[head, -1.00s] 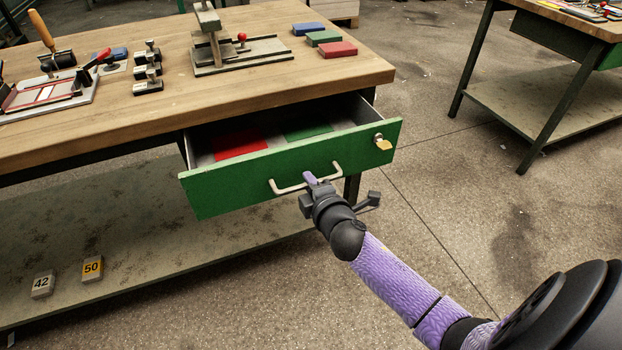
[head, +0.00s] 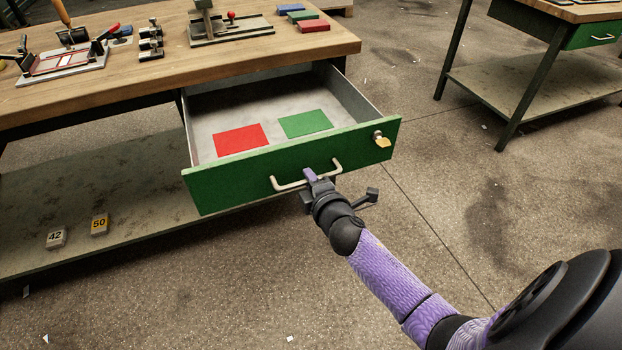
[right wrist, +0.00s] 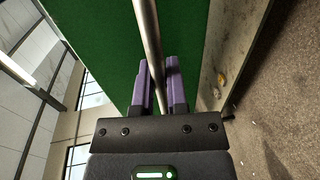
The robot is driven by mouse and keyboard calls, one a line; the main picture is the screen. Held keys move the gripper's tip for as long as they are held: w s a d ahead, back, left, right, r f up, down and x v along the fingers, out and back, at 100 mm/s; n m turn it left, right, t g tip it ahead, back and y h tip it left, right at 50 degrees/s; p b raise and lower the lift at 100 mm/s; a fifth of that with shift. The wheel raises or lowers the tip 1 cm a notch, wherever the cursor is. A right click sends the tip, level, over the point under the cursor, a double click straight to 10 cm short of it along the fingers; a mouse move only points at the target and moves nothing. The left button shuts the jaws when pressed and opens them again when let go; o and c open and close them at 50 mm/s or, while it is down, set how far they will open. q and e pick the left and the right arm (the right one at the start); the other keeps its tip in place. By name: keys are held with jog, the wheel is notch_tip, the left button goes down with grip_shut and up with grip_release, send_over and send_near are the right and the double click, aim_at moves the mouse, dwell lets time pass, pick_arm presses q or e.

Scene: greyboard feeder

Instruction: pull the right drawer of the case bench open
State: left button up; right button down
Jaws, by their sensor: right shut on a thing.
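The green-fronted right drawer (head: 235,171) of the case bench (head: 180,75) stands well out from under the wooden top in the head view. A red sheet (head: 240,138) and a green sheet (head: 305,124) lie flat on its floor. My right gripper (head: 312,176) is shut on the pale bar handle (head: 285,186) at the middle of the drawer front. In the right wrist view the handle (right wrist: 148,35) runs between the two purple fingers (right wrist: 157,85). My left gripper is not in view.
A padlock (head: 382,141) hangs at the drawer front's right end. Fixtures, a toggle press (head: 225,25) and coloured blocks (head: 313,26) stand on the bench top. Tags 42 (head: 56,237) and 50 (head: 99,224) sit on the lower shelf. Another bench (head: 540,75) stands at right; floor between is clear.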

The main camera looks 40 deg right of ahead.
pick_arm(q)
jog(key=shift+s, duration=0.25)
pick_arm(e)
jog(key=c, duration=0.7)
grip_release()
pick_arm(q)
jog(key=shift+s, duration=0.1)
pick_arm(e)
jog(key=shift+o, duration=0.2)
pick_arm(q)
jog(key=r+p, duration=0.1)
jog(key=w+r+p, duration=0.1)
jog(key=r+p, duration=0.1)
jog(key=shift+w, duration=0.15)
pick_arm(e)
jog(key=v, duration=1)
